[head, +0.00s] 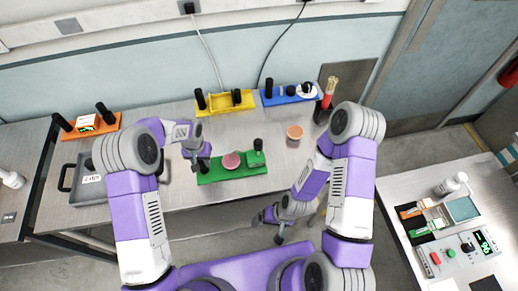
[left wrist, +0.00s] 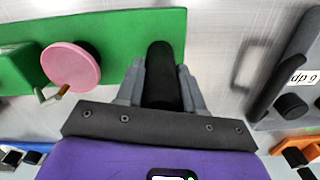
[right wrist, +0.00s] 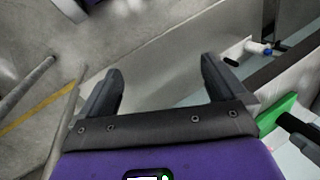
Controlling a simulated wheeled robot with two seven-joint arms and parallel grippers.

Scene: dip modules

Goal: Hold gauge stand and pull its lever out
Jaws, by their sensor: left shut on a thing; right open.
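A green module (head: 228,175) with a round pink disc (head: 231,161) and black posts lies near the table's front edge. My left gripper (head: 203,163) is shut on the black post (left wrist: 161,65) at its left end. In the left wrist view the pink disc (left wrist: 70,65) shows beside that post, with a small copper-coloured lever (left wrist: 60,93) at its rim. My right gripper (head: 266,217) is open and empty, low in front of the table and apart from the module. The green module's end (right wrist: 278,115) shows at the right edge of the right wrist view.
A grey tray (head: 90,190) stands to the left. Orange (head: 92,128), yellow (head: 230,103) and blue (head: 290,95) modules sit further back. An orange round piece (head: 295,132) and a dark holder with rods (head: 325,105) are right of the green module.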

